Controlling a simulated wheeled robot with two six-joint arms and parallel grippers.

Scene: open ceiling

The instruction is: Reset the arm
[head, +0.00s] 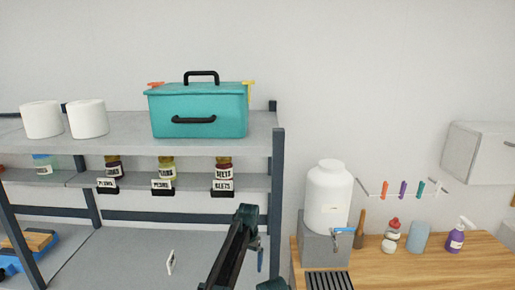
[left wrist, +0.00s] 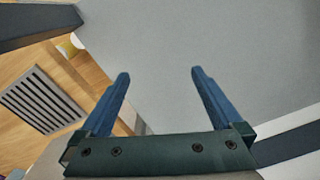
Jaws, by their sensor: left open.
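My left arm reaches up in the lower middle of the head view, in front of the shelving rack (head: 275,215). Its gripper (head: 260,256) is small and seen edge-on there, near the rack's right post. In the left wrist view the two blue fingers of my left gripper (left wrist: 157,73) stand wide apart with nothing between them. A plain grey surface lies beyond the fingers. My right gripper is in neither view.
A teal box (head: 198,112) and two white rolls (head: 87,118) stand on the top shelf, with labelled jars (head: 223,163) below. At right, a wooden counter (head: 425,268) holds a white dispenser (head: 328,195), a dark grille (head: 329,281) and a purple spray bottle (head: 456,240).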

